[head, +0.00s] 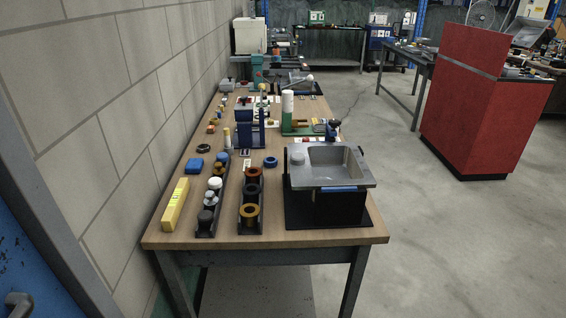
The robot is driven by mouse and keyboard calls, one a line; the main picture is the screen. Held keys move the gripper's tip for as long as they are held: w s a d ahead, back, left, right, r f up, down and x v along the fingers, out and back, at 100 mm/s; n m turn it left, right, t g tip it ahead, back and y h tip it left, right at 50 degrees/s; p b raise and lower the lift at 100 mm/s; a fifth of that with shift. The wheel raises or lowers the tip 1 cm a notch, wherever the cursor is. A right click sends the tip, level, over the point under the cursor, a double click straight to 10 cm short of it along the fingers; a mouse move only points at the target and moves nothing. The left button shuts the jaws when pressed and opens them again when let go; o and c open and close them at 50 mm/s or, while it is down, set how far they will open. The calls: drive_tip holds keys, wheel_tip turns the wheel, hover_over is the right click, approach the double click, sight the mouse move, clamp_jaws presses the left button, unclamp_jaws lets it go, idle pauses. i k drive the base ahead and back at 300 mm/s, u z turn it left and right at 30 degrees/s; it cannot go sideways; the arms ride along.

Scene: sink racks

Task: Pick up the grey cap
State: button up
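A dark grey, rounded cap (206,216) sits in the front slot of the long black rack (203,233) on the left part of the wooden table. Behind it in the same rack are a lighter silver-grey cap (210,199), a white cap (215,184) and a blue cap (222,157). The caps are small here, so their exact shapes are hard to tell. My gripper is not in view.
A second black rack (249,232) holds dark, red and orange rings. A steel sink (340,160) on a black base stands at right. A yellow box (175,205) lies left of the racks. A block wall (110,110) borders the table (270,236); open floor (470,250) lies right.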

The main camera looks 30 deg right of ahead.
sight(296, 159)
drive_tip(key=z, duration=0.2)
drive_tip(key=k, duration=0.2)
drive_tip(key=u, duration=2.9)
drive_tip(key=k, duration=0.3)
drive_tip(key=u, duration=0.5)
drive_tip(key=k, duration=1)
drive_tip(key=z, duration=0.55)
